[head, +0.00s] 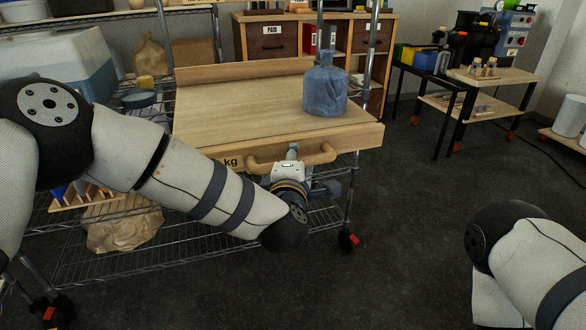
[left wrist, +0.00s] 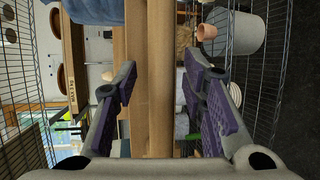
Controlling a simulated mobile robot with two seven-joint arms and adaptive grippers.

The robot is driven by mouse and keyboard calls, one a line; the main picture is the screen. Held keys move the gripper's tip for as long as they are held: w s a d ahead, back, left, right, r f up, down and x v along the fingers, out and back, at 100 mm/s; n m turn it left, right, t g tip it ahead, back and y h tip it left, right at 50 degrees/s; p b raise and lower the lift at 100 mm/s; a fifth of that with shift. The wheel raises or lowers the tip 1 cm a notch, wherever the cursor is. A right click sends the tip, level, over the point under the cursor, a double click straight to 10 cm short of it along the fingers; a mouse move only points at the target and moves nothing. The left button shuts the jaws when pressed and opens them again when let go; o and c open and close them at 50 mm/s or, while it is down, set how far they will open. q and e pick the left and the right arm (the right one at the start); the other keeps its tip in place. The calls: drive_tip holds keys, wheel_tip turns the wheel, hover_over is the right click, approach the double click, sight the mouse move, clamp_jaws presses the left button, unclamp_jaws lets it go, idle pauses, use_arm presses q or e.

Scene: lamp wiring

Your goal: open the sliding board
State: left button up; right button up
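The sliding board (head: 245,100) is a pale wooden panel with a raised back edge, lying on the wire rack. Its front carries a wooden bar handle (head: 318,157).
The wire rack's lower shelf (head: 190,250) holds a crumpled brown bag (head: 125,228). A pale blue bin (head: 60,75) stands at the left. A cabinet (head: 270,38) is behind the rack.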

use_arm(q)
drive_tip(key=d+v, duration=0.1)
drive_tip(key=v, duration=0.9)
drive_tip(key=shift+s+a+r, duration=0.15)
drive_tip(key=shift+s+a, duration=0.25)
drive_tip(key=shift+a, duration=0.1)
